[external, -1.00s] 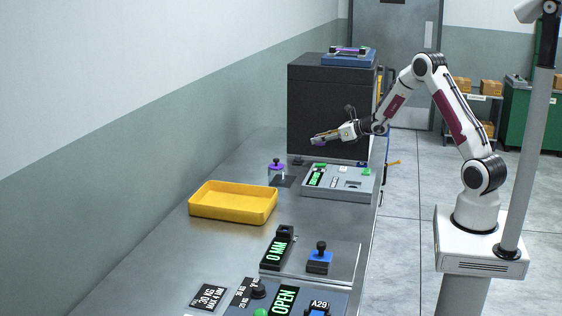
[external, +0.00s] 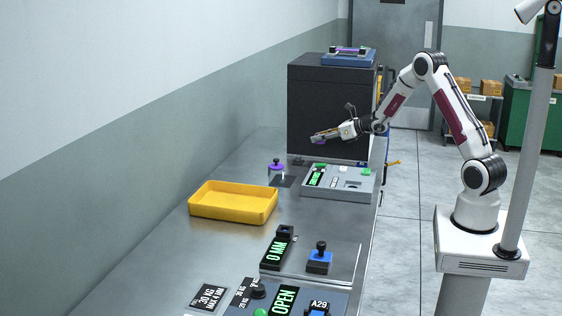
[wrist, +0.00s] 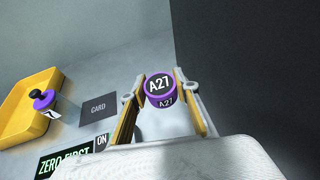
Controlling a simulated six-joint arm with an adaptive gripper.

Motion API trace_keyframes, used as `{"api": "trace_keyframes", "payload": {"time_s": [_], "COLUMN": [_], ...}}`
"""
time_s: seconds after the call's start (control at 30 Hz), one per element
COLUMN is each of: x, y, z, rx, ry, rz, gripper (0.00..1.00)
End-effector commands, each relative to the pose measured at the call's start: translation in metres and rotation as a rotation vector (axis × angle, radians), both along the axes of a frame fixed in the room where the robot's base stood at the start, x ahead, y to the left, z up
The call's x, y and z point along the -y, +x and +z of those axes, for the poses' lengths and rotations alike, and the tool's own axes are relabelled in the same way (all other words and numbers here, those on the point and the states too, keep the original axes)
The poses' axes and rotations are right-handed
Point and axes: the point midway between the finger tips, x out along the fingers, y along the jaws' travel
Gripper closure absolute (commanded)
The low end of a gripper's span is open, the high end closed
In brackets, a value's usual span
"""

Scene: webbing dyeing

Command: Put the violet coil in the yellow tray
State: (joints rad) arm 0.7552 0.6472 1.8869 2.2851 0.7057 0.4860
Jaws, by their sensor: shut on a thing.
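The violet coil (wrist: 160,102), with a black top marked A27, sits between the two fingers of my gripper (wrist: 163,92) in the wrist view. My gripper is shut on it. In the external view my gripper (external: 330,135) is held above the bench, in front of the dark cabinet, and a bit of violet shows at its tip. The yellow tray (external: 235,216) lies on the bench, nearer the camera and to the left of my gripper. It looks empty in the external view. The tray also shows at the left of the wrist view (wrist: 16,112).
A violet-topped piece with a black knob (external: 276,168) stands by a dark card patch (wrist: 98,108), close to the tray. A grey panel with a green display (external: 338,184) lies near my gripper. The black cabinet (external: 320,105) stands behind. Open bench surrounds the tray.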

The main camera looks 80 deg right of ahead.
Motion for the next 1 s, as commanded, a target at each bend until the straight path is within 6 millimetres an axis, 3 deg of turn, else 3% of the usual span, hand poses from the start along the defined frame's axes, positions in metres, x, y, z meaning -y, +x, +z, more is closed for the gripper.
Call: {"api": "trace_keyframes", "payload": {"time_s": [0.5, 0.83, 1.0], "x": [-0.002, -0.036, -0.067], "y": [0.002, 0.046, 0.079], "z": [0.057, 0.055, 0.055], "rx": [0.000, -0.001, -0.001], "ry": [-0.003, -0.009, -0.014], "rz": [0.002, 0.048, 0.084], "gripper": [0.90, 0.90, 0.90]}}
